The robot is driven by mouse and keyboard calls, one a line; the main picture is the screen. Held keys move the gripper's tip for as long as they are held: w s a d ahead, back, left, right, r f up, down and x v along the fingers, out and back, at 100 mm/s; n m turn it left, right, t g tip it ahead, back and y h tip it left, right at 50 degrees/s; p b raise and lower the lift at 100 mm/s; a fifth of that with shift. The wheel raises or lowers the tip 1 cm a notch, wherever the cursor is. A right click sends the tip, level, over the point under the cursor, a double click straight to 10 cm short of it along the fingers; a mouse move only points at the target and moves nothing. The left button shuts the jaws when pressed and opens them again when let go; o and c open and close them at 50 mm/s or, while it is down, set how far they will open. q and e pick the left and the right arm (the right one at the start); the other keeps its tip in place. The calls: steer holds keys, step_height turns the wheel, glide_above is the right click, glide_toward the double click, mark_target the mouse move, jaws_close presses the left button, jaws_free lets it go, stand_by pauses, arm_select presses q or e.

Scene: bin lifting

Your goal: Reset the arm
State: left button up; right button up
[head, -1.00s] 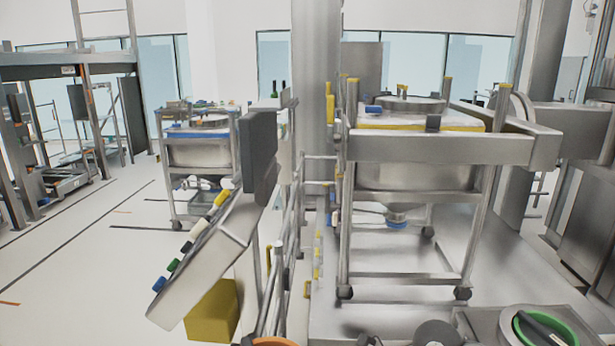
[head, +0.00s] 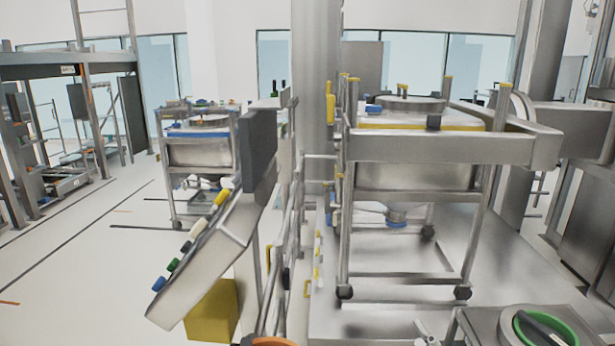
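Neither of my grippers shows clearly in the head view. A small grey piece pokes up at the bottom edge, right of the middle, and I cannot tell whether it is part of my arm. A steel bin (head: 415,177) stands upright in a wheeled frame (head: 345,225) on the right. A lifting fork (head: 440,149) of thick steel bars runs around its upper part and joins the column at the right. A tilted control panel (head: 208,262) with coloured buttons stands left of the middle.
A second bin (head: 198,152) with a blue rim stands at the back left. A box with a green-ringed black rotary handle (head: 543,330) is at bottom right. A yellow block (head: 212,310) lies under the panel. Rails (head: 285,240) stand between panel and bin. The left floor is mostly clear.

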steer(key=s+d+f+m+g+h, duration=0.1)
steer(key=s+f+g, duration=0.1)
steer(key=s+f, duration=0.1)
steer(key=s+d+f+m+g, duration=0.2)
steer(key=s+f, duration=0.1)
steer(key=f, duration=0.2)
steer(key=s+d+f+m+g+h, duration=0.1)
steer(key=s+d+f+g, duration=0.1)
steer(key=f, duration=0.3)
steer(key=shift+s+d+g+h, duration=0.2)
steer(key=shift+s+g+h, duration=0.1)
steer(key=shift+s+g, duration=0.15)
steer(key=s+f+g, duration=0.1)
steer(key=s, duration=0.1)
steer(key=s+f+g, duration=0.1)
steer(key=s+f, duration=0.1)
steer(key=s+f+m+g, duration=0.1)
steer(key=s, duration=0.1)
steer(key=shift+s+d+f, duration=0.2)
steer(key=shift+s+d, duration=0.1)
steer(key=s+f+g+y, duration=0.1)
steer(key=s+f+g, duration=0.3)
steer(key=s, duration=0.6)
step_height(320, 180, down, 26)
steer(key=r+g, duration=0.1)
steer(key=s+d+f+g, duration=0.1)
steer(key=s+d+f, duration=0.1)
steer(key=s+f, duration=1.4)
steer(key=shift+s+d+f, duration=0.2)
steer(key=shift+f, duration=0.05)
